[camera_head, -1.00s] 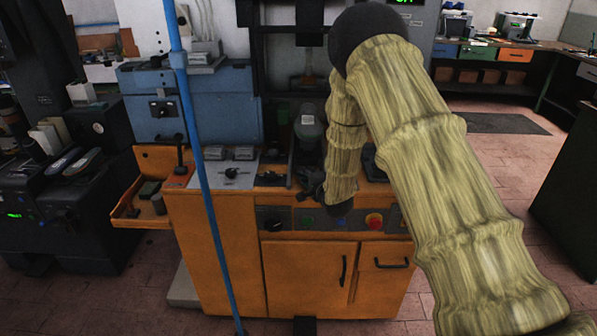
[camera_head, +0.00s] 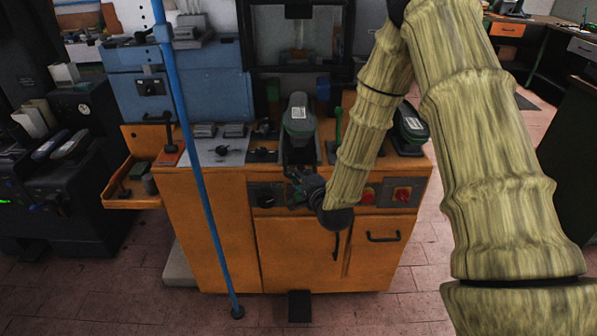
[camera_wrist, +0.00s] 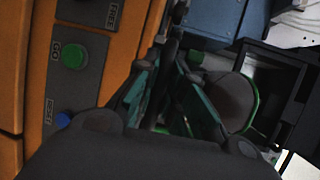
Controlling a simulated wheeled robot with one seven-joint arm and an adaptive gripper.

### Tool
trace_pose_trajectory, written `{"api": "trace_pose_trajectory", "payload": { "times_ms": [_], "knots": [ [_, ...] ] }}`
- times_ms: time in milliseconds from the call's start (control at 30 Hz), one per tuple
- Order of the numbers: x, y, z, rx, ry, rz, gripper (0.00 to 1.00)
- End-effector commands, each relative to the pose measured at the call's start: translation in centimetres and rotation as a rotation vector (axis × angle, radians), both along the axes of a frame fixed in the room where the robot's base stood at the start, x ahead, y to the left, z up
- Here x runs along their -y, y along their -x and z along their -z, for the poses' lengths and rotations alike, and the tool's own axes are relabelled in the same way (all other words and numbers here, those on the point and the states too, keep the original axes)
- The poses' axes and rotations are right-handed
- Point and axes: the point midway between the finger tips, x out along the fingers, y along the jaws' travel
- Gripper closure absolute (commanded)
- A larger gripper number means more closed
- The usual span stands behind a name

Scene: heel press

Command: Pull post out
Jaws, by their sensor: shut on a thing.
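A grey shoe with green trim (camera_head: 300,118) stands heel-up at the middle of the orange machine (camera_head: 205,215). The post under it is mostly hidden. My gripper (camera_head: 302,188) is at the front edge of the machine, just below the shoe. In the wrist view its two teal fingers (camera_wrist: 168,92) close around a dark bar (camera_wrist: 170,55), which looks like the post's handle. The shoe's grey sole with a green rim (camera_wrist: 232,100) shows beyond the right finger.
A green lever (camera_head: 338,128) stands right of the shoe. A second grey-green shoe (camera_head: 410,128) is farther right. A red button (camera_head: 367,195) and a green GO button (camera_wrist: 73,56) are on the front panel. A blue pole (camera_head: 196,150) stands left.

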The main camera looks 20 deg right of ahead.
Motion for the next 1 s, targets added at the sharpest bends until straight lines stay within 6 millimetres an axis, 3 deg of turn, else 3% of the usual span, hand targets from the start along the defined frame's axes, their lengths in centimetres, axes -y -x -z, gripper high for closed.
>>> {"api": "trace_pose_trajectory", "payload": {
  "times_ms": [367, 400, 467, 767, 1000],
  "knots": [
    [-0.4, 0.5, 0.3, -0.009, -0.003, -0.006, 1.0],
    [-0.5, 0.5, 0.3, -0.009, -0.003, -0.007, 0.87],
    [-0.5, 0.6, 0.3, -0.01, -0.003, -0.007, 0.79],
    [-0.3, 0.6, 0.1, -0.005, -0.002, -0.003, 0.79],
    [-0.1, 3.0, -0.5, -0.005, -0.004, -0.002, 0.79]
  ]
}}
